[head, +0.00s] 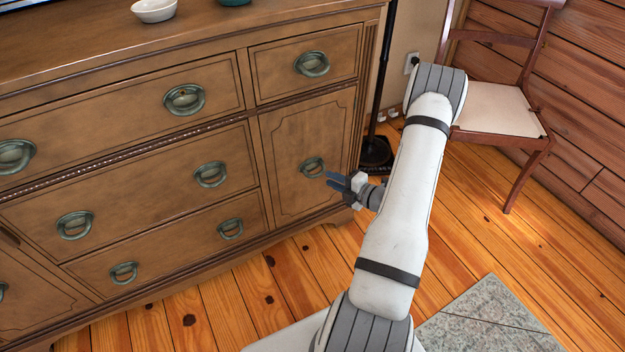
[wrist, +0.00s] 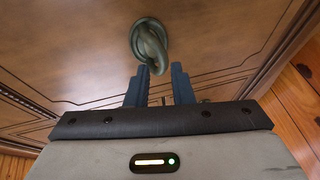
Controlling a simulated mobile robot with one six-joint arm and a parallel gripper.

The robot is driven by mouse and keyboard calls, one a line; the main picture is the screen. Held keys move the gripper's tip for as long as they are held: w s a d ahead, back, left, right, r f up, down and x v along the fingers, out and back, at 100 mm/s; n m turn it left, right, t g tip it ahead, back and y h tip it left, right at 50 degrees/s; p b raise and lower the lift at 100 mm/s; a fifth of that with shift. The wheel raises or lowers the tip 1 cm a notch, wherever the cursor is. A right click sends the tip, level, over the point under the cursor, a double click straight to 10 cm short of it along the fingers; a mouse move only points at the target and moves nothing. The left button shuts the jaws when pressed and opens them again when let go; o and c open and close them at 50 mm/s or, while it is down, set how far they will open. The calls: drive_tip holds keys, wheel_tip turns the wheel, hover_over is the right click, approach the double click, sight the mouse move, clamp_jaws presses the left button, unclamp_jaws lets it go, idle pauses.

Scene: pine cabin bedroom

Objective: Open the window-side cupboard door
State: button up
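A cupboard door (head: 285,188) with a grooved panel is shut at the right end of the wooden dresser; it fills much of the wrist view (wrist: 80,50). Its green metal ring handle (head: 312,166) hangs from a round plate and also shows in the wrist view (wrist: 147,38). My gripper (head: 327,179) is just right of and below the handle. No window is in view.
Several shut drawers (head: 130,195) fill the rest of the dresser front. Another panel (head: 40,312) is partly seen at lower left. A black stand (head: 378,152) and a chair (head: 497,108) stand to the right. Plank floor (head: 480,220) lies open before the chair; a rug (head: 490,322) lies lower right.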

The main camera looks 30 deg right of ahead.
sight(318, 172)
drive_tip(key=b+x, duration=0.1)
drive_tip(key=x, duration=0.5)
drive_tip(key=shift+w+a+b, duration=0.1)
drive_tip(key=shift+a+b, duration=0.05)
drive_tip(key=shift+b, duration=0.2)
clamp_jaws()
